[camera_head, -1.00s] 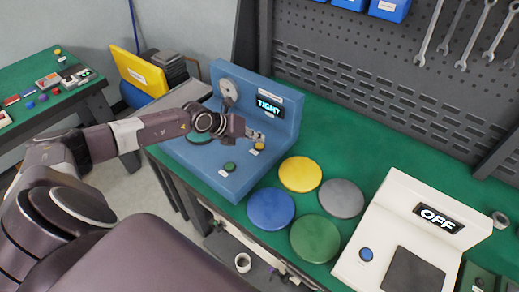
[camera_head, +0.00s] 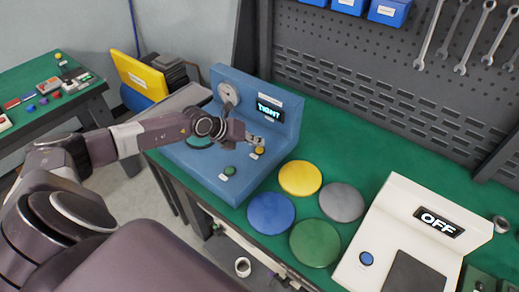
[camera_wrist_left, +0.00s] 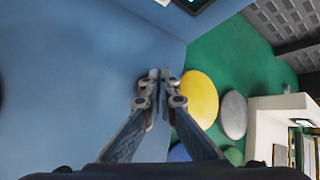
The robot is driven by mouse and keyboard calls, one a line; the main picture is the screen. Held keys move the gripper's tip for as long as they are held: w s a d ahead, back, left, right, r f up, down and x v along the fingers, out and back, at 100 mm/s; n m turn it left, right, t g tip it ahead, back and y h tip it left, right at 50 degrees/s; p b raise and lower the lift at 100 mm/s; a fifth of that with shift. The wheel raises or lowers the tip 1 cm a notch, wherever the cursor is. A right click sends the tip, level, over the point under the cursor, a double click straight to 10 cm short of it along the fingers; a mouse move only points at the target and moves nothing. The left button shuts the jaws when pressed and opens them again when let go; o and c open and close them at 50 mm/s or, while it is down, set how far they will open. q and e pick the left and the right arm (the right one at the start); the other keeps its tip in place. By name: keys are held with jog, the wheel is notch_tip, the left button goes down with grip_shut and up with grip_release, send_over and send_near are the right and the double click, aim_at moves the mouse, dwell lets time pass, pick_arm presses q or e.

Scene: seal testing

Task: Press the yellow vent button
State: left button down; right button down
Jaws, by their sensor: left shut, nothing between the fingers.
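The blue seal tester (camera_head: 222,181) stands on the green bench, with a gauge, a display reading "TIGHT" (camera_head: 269,110) and a green button (camera_head: 230,170). The yellow vent button (camera_head: 259,150) sits on its top face near the right side. My left gripper (camera_head: 256,141) is shut and empty, with its fingertips at or just above the yellow button; I cannot tell if they touch. In the left wrist view the shut fingertips (camera_wrist_left: 160,76) point at the blue surface and hide the button. My right gripper is not in view.
Yellow (camera_head: 300,178), grey (camera_head: 341,201), blue (camera_head: 270,213) and green (camera_head: 315,242) discs lie right of the tester. A white device reading "OFF" (camera_head: 439,222) stands further right. A pegboard (camera_head: 390,80) with wrenches rises behind.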

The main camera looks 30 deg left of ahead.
pick_arm(q)
jog(key=shift+f, duration=0.1)
dwell(0.3)
jog(key=shift+f, duration=0.3)
jog(key=shift+f+b, duration=0.3)
jog(key=shift+f, duration=0.15)
dwell(0.8)
jog(key=shift+r+p, duration=0.8)
jog(key=shift+p, duration=0.05)
jog(key=shift+r, duration=0.1)
